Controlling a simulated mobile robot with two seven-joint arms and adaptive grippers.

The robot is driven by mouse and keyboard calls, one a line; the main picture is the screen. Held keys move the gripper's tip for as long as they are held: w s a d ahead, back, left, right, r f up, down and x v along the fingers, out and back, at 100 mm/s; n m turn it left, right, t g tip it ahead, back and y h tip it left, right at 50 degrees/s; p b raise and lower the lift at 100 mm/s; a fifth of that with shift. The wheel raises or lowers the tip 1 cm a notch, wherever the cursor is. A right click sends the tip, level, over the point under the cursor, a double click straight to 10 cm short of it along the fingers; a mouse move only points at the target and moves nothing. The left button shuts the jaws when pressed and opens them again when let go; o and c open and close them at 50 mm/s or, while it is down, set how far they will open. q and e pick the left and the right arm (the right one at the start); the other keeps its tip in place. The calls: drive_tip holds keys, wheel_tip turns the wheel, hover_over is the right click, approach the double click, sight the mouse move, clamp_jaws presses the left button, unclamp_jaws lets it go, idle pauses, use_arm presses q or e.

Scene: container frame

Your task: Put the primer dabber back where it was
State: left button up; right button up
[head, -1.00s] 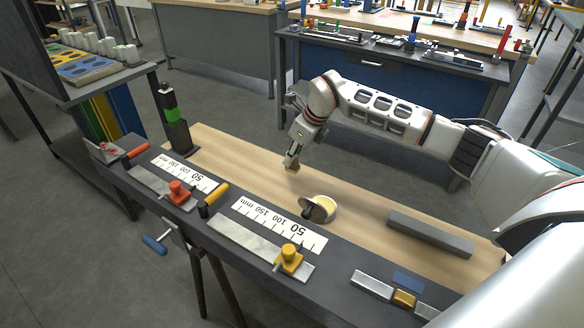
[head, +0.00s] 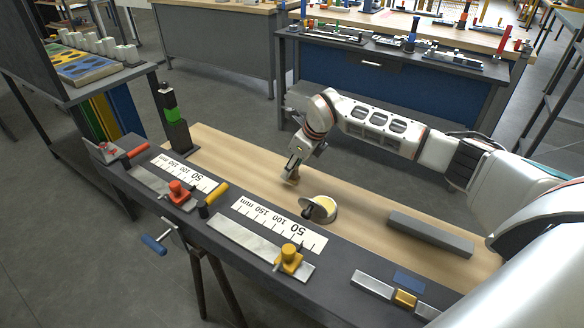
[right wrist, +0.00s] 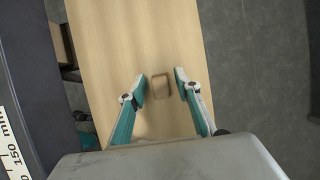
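My right gripper (head: 292,175) is at the far edge of the wooden strip, pointing down. In the right wrist view its two teal fingers (right wrist: 161,82) stand apart. A small tan block (right wrist: 161,87), which may be the primer dabber, shows between them with a narrow gap on each side. In the head view the block (head: 291,181) is small at the fingertips; I cannot tell if it rests on the wood. A round tin (head: 325,205) with pale yellow contents sits nearer on the strip, a dark round part at its left side. My left gripper is not in view.
A long grey bar (head: 430,234) lies on the strip to the right. Ruler plates with a red clamp (head: 179,192) and a yellow clamp (head: 289,260) line the bench front. A dark post with a green band (head: 172,116) stands at the left end.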

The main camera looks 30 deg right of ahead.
drive_tip(key=shift+r, duration=0.1)
drive_tip(key=v, duration=1.2)
idle(0.4)
